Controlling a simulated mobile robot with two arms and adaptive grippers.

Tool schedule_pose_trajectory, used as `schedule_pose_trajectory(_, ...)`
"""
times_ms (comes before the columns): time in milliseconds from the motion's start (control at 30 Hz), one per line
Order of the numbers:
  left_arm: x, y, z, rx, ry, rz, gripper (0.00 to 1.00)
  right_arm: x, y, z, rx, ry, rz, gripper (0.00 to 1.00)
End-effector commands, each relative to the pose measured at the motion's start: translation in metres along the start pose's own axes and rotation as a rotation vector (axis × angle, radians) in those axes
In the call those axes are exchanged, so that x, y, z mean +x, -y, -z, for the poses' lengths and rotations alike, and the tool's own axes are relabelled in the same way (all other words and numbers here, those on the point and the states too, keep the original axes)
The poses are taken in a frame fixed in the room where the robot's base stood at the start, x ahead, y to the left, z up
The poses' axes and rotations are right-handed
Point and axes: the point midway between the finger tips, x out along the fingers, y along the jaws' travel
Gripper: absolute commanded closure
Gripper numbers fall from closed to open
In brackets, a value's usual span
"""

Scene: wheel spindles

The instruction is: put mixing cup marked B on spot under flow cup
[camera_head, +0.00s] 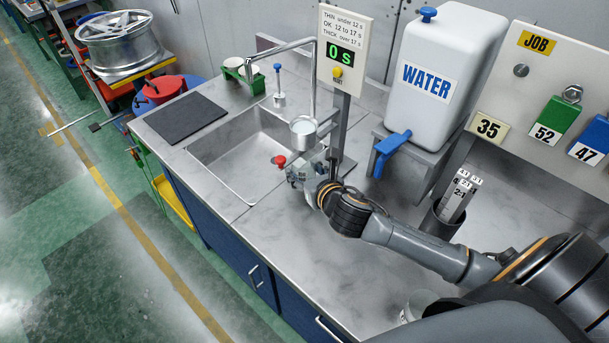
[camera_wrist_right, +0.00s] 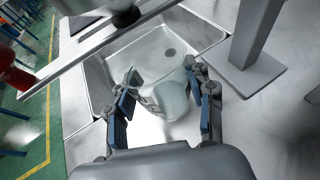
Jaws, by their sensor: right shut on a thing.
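My right gripper (camera_head: 303,174) is at the front right edge of the sink, low beside the stand post. In the wrist view its two blue-padded fingers (camera_wrist_right: 165,103) are closed around a translucent cup (camera_wrist_right: 172,98). The cup has dark marks on its side, but I cannot read a letter B. The metal flow cup (camera_head: 303,128) hangs on the stand above and slightly behind the gripper. The spot beneath it is hidden or cannot be made out. Another clear cup (camera_head: 418,302) stands near the front of the counter, partly behind my arm. My left gripper is out of view.
The sink (camera_head: 232,165) opens left of the gripper, with a red-knobbed item (camera_head: 279,161) near it. The timer post (camera_head: 340,120) stands close behind. The water tank (camera_head: 440,75) with its blue tap (camera_head: 390,150) and a dark holder (camera_head: 447,215) are right.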

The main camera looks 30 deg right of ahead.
Motion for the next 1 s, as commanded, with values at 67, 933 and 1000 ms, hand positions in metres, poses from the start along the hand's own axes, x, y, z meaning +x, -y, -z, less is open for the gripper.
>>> schedule_pose_trajectory(67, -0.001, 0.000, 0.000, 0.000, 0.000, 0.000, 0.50, 0.004, -0.001, 0.013, 0.003, -0.005, 0.000, 0.83)
schedule_pose_trajectory(933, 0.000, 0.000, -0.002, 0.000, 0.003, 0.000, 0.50, 0.008, 0.000, 0.023, -0.001, -0.001, 0.000, 0.24)
schedule_pose_trajectory(1000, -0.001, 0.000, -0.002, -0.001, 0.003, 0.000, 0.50, 0.007, 0.000, 0.021, -0.001, 0.000, 0.000, 0.24)
